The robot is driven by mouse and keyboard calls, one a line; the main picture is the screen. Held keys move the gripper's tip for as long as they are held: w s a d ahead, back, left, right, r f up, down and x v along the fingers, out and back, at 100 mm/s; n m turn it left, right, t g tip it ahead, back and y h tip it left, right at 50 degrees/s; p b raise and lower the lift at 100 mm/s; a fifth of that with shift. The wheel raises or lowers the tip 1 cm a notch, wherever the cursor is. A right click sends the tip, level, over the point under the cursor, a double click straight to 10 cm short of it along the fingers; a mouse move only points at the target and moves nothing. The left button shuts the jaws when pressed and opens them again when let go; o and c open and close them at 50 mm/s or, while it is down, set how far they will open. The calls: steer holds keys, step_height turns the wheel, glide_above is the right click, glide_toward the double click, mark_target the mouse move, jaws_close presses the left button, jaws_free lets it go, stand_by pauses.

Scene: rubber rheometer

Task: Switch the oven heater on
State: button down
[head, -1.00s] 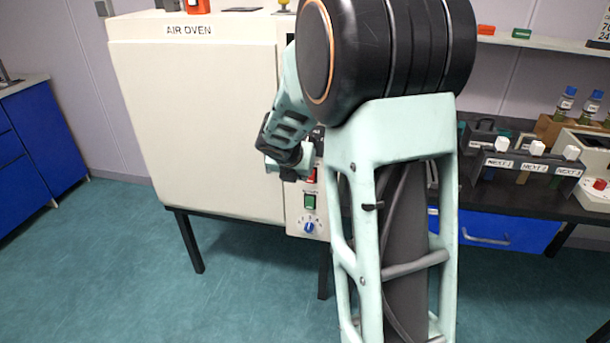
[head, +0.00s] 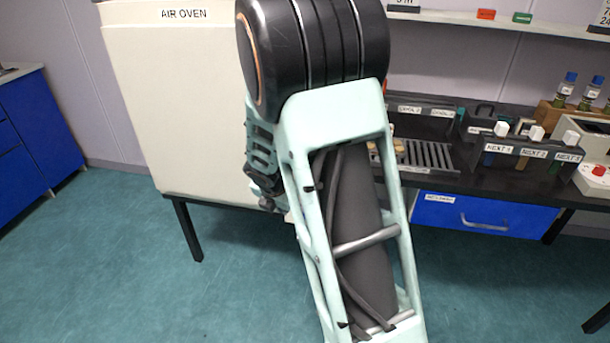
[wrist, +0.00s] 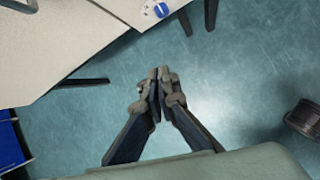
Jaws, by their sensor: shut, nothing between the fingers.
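The white air oven (head: 190,100) stands on dark legs at the left in the head view. My arm covers its control panel there, so its switches are hidden. In the wrist view, a corner of the oven (wrist: 45,45) fills the upper left. A blue dial (wrist: 161,10) on the panel shows at the top edge, and no switch is clearly visible. My gripper (wrist: 158,72) is shut and empty, its fingertips together over the floor, apart from the panel in that picture. In the head view, my arm hides most of the gripper.
A dark bench at the right holds a slotted rack (head: 430,155), a row of labelled holders (head: 530,150) and bottles. A blue drawer (head: 480,213) is below. Blue cabinets (head: 22,135) stand at the far left. The teal floor (head: 150,290) in front is clear.

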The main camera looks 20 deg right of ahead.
steer(key=s+f+m+h+b, duration=0.2)
steer(key=s+f+m+b, duration=0.25)
steer(key=f+m, duration=0.75)
steer(key=w+d+r+m+t+h+b, duration=0.1)
steer(key=w+r+t+h, duration=0.1)
steer(key=r+t, duration=0.2)
steer(key=w+d+r+m+t+h+b, duration=0.1)
steer(key=r+t, duration=0.3)
steer(key=r, duration=0.6)
steer(key=shift+w+d+r+m+h+b, duration=0.35)
steer(key=shift+d+m+h+b, duration=0.15)
steer(key=shift+h, duration=0.2)
steer(key=b+x, duration=0.4)
steer(key=x, duration=1)
steer(key=shift+r, duration=0.15)
steer(key=shift+w, duration=0.1)
